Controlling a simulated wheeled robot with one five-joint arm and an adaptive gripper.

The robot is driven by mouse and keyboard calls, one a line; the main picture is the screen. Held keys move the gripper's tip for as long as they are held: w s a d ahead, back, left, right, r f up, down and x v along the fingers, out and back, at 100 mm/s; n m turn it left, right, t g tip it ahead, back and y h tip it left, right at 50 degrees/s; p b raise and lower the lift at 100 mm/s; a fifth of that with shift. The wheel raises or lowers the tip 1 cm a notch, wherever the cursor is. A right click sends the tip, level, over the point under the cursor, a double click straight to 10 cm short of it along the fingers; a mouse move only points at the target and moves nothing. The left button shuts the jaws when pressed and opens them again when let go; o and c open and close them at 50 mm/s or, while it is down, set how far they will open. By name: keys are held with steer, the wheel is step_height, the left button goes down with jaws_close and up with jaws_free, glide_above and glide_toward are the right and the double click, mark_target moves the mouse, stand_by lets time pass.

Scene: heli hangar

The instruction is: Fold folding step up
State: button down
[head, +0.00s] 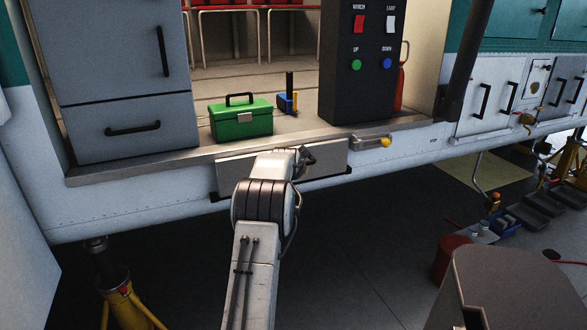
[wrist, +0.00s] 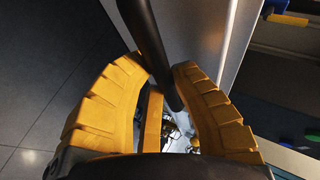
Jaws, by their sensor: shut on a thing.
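The folding step (head: 325,160) is a pale grey panel just below the door sill in the head view. It looks close to upright against the helicopter's side, with dark pieces at its lower corners. My arm covers its middle. In the wrist view, my gripper (wrist: 159,72) has its orange fingers closed around a black bar (wrist: 147,35), which runs beside a grey panel (wrist: 196,35) that looks like the step. In the head view, my gripper is mostly hidden behind my wrist, at the step's middle.
Above the sill (head: 185,158) stand a green toolbox (head: 240,120), a blue-and-yellow item (head: 287,101) and a dark control box (head: 358,80). A yellow-knobbed lever (head: 372,141) is right of the step. A yellow jack (head: 130,308) stands lower left. A red drum (head: 449,257) is at right.

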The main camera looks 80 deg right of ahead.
steer(key=c, duration=1.3)
jaws_free()
steer(key=shift+w+d+r, duration=0.1)
steer(key=shift+w+r, duration=0.2)
steer(key=shift+r, duration=0.15)
steer(key=shift+s, duration=0.1)
steer(key=v, duration=1.1)
steer(key=shift+a, duration=0.5)
steer(key=shift+s+f, duration=0.1)
